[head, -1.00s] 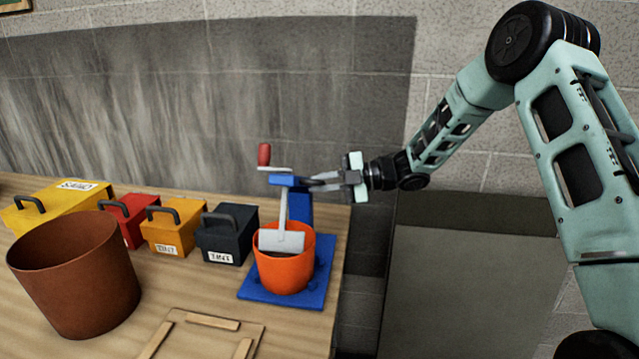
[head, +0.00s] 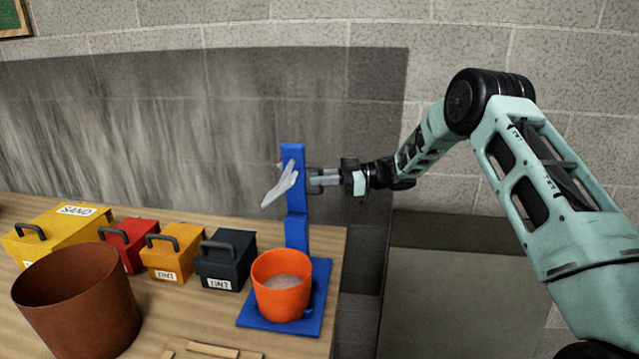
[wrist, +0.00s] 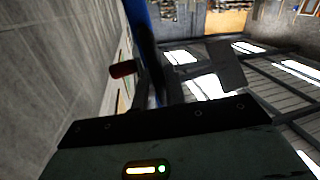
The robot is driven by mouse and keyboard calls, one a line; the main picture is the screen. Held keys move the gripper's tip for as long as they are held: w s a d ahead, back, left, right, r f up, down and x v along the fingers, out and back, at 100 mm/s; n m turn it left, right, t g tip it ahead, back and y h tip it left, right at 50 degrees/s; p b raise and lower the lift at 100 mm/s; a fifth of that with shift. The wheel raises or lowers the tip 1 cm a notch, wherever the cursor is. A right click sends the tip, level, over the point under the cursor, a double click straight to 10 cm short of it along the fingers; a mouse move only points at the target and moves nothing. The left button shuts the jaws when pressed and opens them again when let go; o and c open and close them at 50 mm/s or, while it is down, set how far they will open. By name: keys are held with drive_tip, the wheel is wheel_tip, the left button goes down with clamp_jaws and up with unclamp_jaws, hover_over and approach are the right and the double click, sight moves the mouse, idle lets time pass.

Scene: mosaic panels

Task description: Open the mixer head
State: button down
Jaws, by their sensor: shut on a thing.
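The mixer has a blue base plate (head: 262,316), a blue post, and a blue head (head: 292,170) that now stands upright above the post. Its pale paddle (head: 281,187) is tilted, sticking out to the left of the head, well clear of the orange pot (head: 282,292). The pot stands on the base and holds greyish material. My gripper (head: 314,181) reaches in from the right and is shut on the mixer head; the head partly hides its fingertips.
A large brown bucket (head: 80,310) stands front left. A yellow sand box (head: 62,232), a red box (head: 133,248), an orange tint box (head: 172,260) and a dark tint box (head: 225,265) line the bench left of the mixer. A block wall rises behind.

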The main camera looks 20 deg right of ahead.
drive_tip(key=shift+w+d+r+m+y, duration=0.15)
drive_tip(key=shift+w+d+m, duration=0.25)
drive_tip(key=shift+w+m, duration=0.3)
drive_tip(key=shift+w+d+m+y, duration=0.15)
drive_tip(key=shift+w+d+m, duration=0.25)
drive_tip(key=shift+w+m, duration=0.3)
drive_tip(key=shift+s, duration=0.1)
drive_tip(key=c, duration=1.6)
unclamp_jaws()
drive_tip(key=shift+o, duration=0.2)
drive_tip(key=b+v, duration=0.6)
drive_tip(key=v, duration=1.1)
drive_tip(key=shift+s+d, duration=0.2)
